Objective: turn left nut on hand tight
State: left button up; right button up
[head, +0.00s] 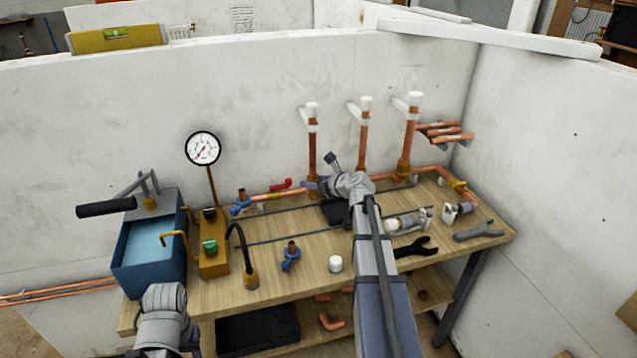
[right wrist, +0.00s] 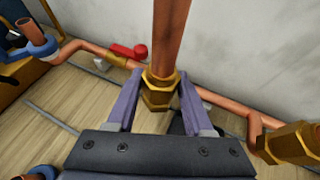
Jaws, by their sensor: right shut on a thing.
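Three upright copper pipes stand against the white wall. The left pipe (head: 312,142) has the left nut (right wrist: 158,92), a brass hex nut, around its lower end. My right gripper (head: 318,186) is at the foot of the left pipe. In the right wrist view its two purple fingers (right wrist: 158,105) stand either side of the left nut and are shut on it. In the head view my right wrist and the fingers largely hide this nut. My left arm shows at the lower left, but its fingers are out of sight.
The middle pipe (head: 363,140) and right pipe (head: 411,135) stand close to the right of the left pipe. A pressure gauge (head: 203,148) on a yellow pump, a blue tank (head: 150,250), a white cap (head: 336,263) and a dark wrench (head: 416,248) are on the wooden bench.

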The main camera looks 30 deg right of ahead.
jog(key=shift+m+h, duration=1.1)
jog(key=shift+h, duration=0.1)
jog(key=shift+s+a+m+h, duration=0.1)
jog(key=shift+a+m+h, duration=0.05)
jog(key=shift+m+h, duration=0.85)
jog(key=shift+h, duration=0.2)
jog(key=o, duration=1.1)
